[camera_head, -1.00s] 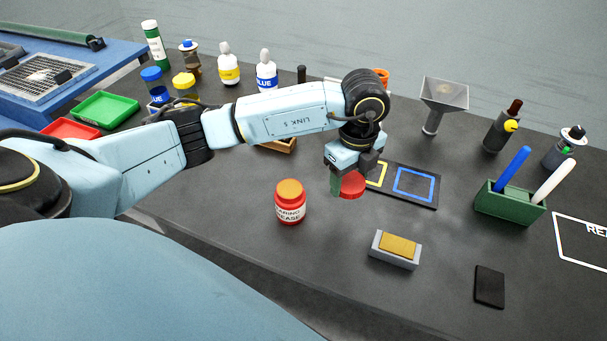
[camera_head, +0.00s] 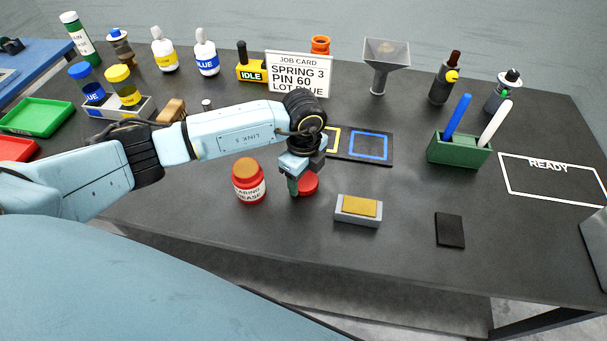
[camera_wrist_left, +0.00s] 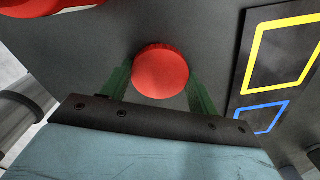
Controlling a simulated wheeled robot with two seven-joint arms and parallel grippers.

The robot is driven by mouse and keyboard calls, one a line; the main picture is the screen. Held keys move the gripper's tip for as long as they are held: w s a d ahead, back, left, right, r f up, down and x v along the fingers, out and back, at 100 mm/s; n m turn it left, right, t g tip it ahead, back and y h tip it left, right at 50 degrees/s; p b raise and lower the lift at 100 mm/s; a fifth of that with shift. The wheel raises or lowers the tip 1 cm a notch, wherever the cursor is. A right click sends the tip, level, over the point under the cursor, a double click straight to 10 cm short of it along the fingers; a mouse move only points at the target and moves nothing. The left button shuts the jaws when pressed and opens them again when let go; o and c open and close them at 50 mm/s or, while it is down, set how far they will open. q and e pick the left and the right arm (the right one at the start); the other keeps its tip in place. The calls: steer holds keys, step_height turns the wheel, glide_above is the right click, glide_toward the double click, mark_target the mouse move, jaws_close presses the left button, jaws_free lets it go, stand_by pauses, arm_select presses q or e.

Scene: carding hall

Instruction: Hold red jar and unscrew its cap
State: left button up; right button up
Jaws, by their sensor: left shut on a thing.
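The red jar (camera_head: 250,188) stands upright on the dark table, its white label facing me and its top uncapped, showing an orange-brown surface. Its edge also shows in the left wrist view (camera_wrist_left: 45,6). My left gripper (camera_head: 301,190) is to the right of the jar, shut on the round red cap (camera_head: 309,184). In the left wrist view the cap (camera_wrist_left: 160,72) sits between the green fingers. The cap is apart from the jar and low over the table; I cannot tell whether it touches the tabletop. My right gripper is not in view.
A grey block with a yellow top (camera_head: 358,210) lies right of the cap. A black mat with yellow and blue squares (camera_head: 379,158) is behind it. A green pen holder (camera_head: 458,151), a dark flat pad (camera_head: 450,230) and a job card (camera_head: 299,75) stand around.

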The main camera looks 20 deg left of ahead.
mark_target(304, 180)
arm_select(q)
steer(key=o, duration=0.6)
steer(key=shift+f, duration=0.2)
steer(key=o, duration=0.5)
steer(key=shift+r, duration=0.1)
steer(key=shift+r, duration=0.2)
step_height(304, 180, up, 12)
